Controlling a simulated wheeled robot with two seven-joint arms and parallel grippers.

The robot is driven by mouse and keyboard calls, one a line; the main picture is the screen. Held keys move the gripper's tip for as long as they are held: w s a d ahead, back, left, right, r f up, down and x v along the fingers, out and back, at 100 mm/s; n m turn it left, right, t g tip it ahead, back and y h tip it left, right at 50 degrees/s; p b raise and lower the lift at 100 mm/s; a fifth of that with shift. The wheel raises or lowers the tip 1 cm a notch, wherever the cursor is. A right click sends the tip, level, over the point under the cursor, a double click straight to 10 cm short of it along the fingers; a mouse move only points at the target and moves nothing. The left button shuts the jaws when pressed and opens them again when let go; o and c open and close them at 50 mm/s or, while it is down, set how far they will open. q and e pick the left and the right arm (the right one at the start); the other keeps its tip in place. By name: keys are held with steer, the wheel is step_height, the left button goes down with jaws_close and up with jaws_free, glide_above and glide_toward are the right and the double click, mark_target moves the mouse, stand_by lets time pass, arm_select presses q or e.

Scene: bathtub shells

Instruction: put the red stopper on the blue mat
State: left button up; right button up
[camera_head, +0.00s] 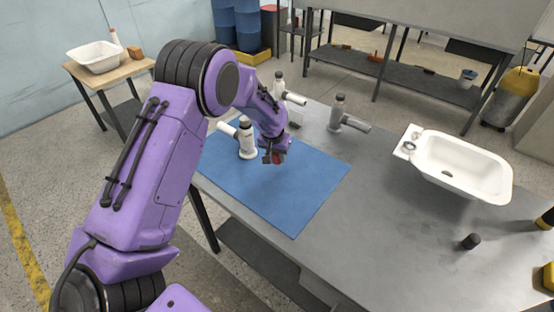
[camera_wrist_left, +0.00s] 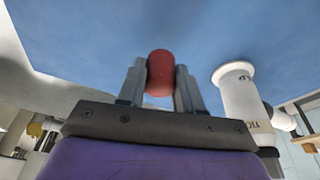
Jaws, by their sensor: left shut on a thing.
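The red stopper (camera_wrist_left: 160,72) is between the fingers of my left gripper (camera_wrist_left: 161,85) in the left wrist view. In the head view the left gripper (camera_head: 273,157) is over the blue mat (camera_head: 290,205), with a little of the red stopper (camera_head: 279,158) showing at its tip. The gripper is shut on the stopper. The mat also fills the upper part of the left wrist view (camera_wrist_left: 120,30). I cannot tell whether the stopper touches the mat. My right gripper is not in view.
A white tap-like fitting (camera_head: 246,138) stands on the mat beside the gripper; it also shows in the left wrist view (camera_wrist_left: 240,100). A white tub shell (camera_head: 460,163) and a black cap (camera_head: 471,241) are to the right.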

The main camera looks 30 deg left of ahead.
mark_target(278, 161)
arm_select(q)
steer(key=p+x, duration=0.1)
steer(key=x, duration=0.2)
steer(key=shift+s+d+f, duration=0.1)
steer(key=shift+s+f, duration=0.05)
steer(key=shift+f, duration=0.15)
steer(key=shift+s+f, duration=0.1)
steer(key=shift+f, duration=0.1)
steer(key=o, duration=1)
steer(key=shift+r, duration=0.25)
steer(key=b+v, duration=0.1)
steer(key=v, duration=1.1)
